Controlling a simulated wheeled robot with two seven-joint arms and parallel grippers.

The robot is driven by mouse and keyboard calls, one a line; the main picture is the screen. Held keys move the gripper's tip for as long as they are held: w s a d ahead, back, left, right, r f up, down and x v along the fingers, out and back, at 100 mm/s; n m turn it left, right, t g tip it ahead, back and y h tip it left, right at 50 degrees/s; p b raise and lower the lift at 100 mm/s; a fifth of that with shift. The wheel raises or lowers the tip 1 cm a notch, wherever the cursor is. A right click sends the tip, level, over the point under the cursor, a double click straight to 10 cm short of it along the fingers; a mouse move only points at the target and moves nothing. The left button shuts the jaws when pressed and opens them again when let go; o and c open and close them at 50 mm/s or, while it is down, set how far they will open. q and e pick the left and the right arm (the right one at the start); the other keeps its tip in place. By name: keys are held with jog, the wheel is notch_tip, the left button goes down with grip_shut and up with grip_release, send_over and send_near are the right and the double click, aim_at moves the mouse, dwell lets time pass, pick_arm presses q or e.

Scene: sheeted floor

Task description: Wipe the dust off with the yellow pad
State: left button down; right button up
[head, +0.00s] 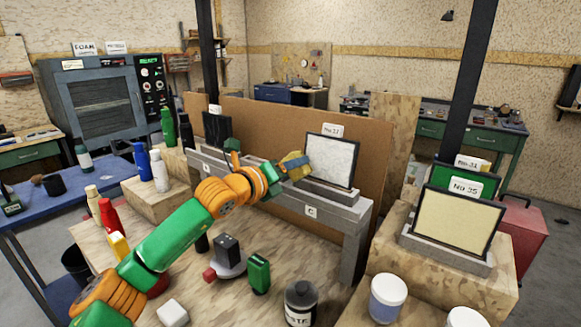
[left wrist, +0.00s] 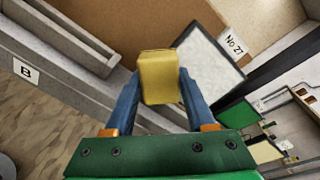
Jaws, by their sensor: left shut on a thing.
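My left gripper (head: 286,170) reaches in from the left and is shut on the yellow pad (head: 297,162). In the left wrist view the pad (left wrist: 160,78) sits between the two blue fingers (left wrist: 157,98). A dark-framed panel labelled No. 27 (head: 332,160), with a pale grey speckled face, stands on the grey ledge (head: 345,207) marked C. The pad is just left of this panel; I cannot tell if they touch. In the left wrist view the panel (left wrist: 208,57) is right of the pad, partly hidden by it. My right gripper is not in view.
A cream panel, No. 35 (head: 455,227), and a green panel (head: 468,181) stand on wooden blocks at right. A dark panel (head: 216,132) stands at the ledge's left end. Bottles, a green can (head: 259,273) and a dark jar (head: 300,302) stand below the ledge.

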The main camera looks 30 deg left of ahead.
pick_arm(q)
jog(key=shift+w+d, duration=0.15)
jog(key=shift+w, duration=0.65)
jog(key=shift+f, duration=0.1)
